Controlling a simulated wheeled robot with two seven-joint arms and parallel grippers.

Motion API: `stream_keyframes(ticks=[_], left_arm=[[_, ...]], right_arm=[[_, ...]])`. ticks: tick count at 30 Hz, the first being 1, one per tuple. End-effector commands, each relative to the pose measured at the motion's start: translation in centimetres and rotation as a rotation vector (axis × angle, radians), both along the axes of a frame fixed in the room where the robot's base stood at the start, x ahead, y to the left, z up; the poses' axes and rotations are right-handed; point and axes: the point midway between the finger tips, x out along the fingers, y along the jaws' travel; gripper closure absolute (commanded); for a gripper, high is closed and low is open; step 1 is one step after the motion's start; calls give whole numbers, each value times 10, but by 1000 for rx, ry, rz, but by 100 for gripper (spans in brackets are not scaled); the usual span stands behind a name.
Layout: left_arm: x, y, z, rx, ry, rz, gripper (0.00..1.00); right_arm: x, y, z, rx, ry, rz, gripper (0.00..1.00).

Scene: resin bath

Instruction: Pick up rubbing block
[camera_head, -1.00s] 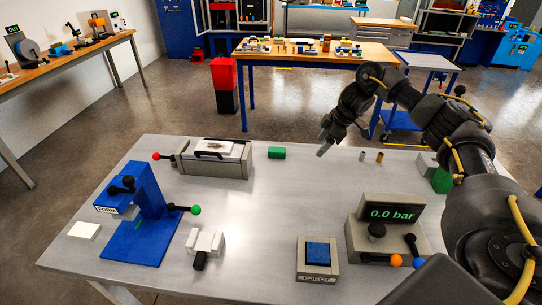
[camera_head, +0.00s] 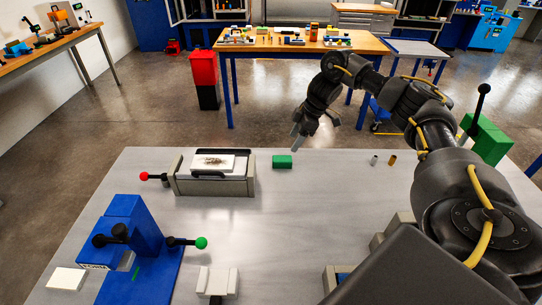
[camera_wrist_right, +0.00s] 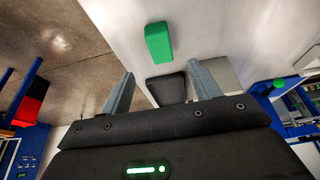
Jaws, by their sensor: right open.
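A small green block (camera_head: 282,161), which looks like the rubbing block, lies on the grey table near its far edge, just right of the grey bath (camera_head: 212,186). My right gripper (camera_head: 297,142) is above and slightly beyond the block in the head view, apart from it. In the right wrist view, its two fingers (camera_wrist_right: 162,85) are spread and empty. The green block (camera_wrist_right: 158,43) shows ahead of the fingertips there, not between them. My left gripper is not in view.
The bath has a red-knobbed lever (camera_head: 144,176) and a white piece (camera_head: 213,163) on top. A blue press (camera_head: 130,235) stands front left. Two small cylinders (camera_head: 383,160) stand right of the block. The table's middle is clear.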

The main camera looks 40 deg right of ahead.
Motion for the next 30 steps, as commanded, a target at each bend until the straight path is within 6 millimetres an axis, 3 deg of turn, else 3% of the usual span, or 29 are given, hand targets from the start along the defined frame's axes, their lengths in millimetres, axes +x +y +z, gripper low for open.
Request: stream_keyframes(ticks=[5,13,23,30], left_arm=[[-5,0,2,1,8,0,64],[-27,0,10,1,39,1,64],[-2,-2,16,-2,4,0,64],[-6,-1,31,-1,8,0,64]], right_arm=[[7,9,-6,-1,2,12,38],[19,24,-43,-1,4,18,38],[22,26,-56,0,1,14,38],[31,35,-89,0,3,14,38]])
